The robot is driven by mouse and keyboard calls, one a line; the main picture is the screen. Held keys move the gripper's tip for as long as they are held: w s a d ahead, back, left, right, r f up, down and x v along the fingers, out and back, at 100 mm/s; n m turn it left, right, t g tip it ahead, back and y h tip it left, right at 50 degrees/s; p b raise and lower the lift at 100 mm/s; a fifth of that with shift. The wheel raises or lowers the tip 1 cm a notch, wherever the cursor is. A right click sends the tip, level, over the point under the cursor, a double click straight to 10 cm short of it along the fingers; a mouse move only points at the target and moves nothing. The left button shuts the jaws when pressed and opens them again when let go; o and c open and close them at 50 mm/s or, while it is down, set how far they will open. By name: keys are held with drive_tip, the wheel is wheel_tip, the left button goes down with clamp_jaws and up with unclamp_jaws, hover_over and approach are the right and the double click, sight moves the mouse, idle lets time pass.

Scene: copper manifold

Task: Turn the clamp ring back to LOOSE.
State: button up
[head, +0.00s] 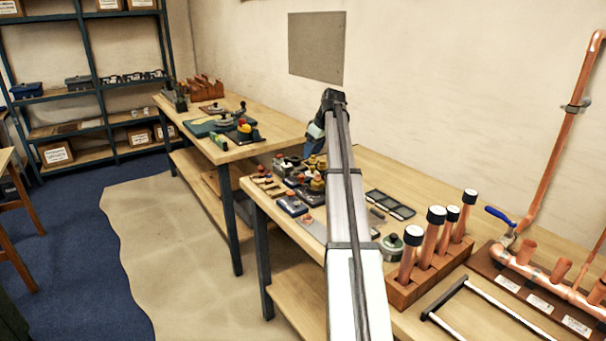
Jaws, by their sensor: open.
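I cannot pick out the clamp ring or any LOOSE marking for certain at this size. Several small dark fixtures with yellow and orange tops (317,185) stand close together on the near bench (425,195). My gripper (311,153) is small in the head view, pointing down just behind and above these fixtures. It is open, and I see nothing held in it. Its fingertips are hard to make out, and I cannot tell whether they touch anything. My forearm hides part of the bench. The copper manifold (545,275) lies on a brown board at the right.
A wooden block (430,283) holds several upright copper tubes with black bands. A round grey fixture (390,244) sits left of it. A dark divided tray (390,204) lies near the wall. A blue-handled valve (497,213) sits on the manifold. A second bench (265,137) stands farther back.

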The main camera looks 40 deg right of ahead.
sight(302, 176)
drive_tip(key=x, duration=1.2)
drive_tip(key=shift+r, duration=0.1)
clamp_jaws()
idle(0.4)
